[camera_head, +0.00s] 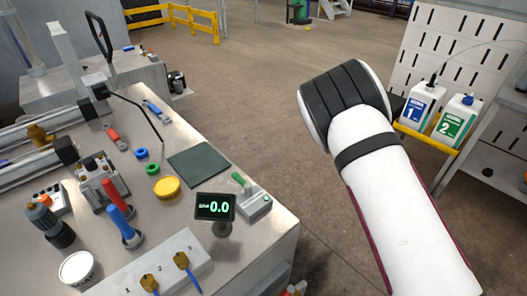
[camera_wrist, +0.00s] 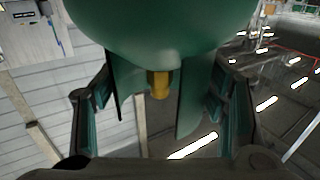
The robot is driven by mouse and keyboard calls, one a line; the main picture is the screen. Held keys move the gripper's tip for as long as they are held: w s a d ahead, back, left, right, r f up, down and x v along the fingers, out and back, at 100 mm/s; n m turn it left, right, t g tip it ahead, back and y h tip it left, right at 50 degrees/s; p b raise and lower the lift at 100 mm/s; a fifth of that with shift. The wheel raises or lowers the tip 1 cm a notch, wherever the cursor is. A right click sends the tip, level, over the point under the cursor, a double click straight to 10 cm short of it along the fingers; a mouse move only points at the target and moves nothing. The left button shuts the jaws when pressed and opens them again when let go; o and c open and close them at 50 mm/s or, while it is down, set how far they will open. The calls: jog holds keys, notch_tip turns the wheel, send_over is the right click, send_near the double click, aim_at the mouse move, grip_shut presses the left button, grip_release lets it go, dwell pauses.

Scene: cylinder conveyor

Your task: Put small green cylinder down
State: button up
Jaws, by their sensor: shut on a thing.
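The small green cylinder (camera_wrist: 160,30) fills the top middle of the wrist view, very close to the camera. A brass-coloured fitting (camera_wrist: 160,84) shows at its lower edge. My gripper (camera_wrist: 158,100) is shut on the cylinder, with its fingers on both sides. The cylinder's far end is out of the picture. In the head view, my arm reaches across the right side, and neither the gripper nor the held cylinder shows there.
A metal workbench (camera_head: 150,115) on the left holds tools, a dark mat (camera_head: 198,164), a yellow disc (camera_head: 167,188) and a display reading 0.0 (camera_head: 215,207). Two numbered bottles (camera_head: 420,105) stand on a rack at right. Open floor (camera_head: 260,90) lies between. A yellow rail (camera_head: 190,20) is behind.

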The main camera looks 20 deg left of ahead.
jog(key=a+r+n+y+p, duration=0.1)
jog(key=a+r, duration=0.3)
jog(key=a, duration=0.5)
jog(key=a+r+n+y+p, duration=0.15)
jog(key=a+r, duration=0.25)
jog(key=a, duration=0.5)
jog(key=a+r+y, duration=0.2)
jog(key=a+r, duration=0.2)
jog(key=a, duration=0.5)
jog(key=s+a+r+n+g+y+p, duration=0.1)
jog(key=s+a+r+n+g+y, duration=0.15)
jog(key=s+a+r, duration=0.7)
jog(key=s+a+r+n+g+y+p, duration=0.1)
jog(key=s+a+r+n+g+y, duration=0.2)
jog(key=s+a+r, duration=0.65)
jog(key=w+a+f+t+y, duration=0.1)
jog(key=w+a+f, duration=0.2)
jog(key=f, duration=0.6)
jog(key=shift+a, duration=0.65)
jog(key=shift+f+t, duration=0.15)
jog(key=shift+t, duration=0.1)
jog(key=o, duration=1.9)
jog(key=shift+s+f, duration=0.1)
jog(key=shift+f, duration=0.1)
jog(key=shift+o, duration=0.2)
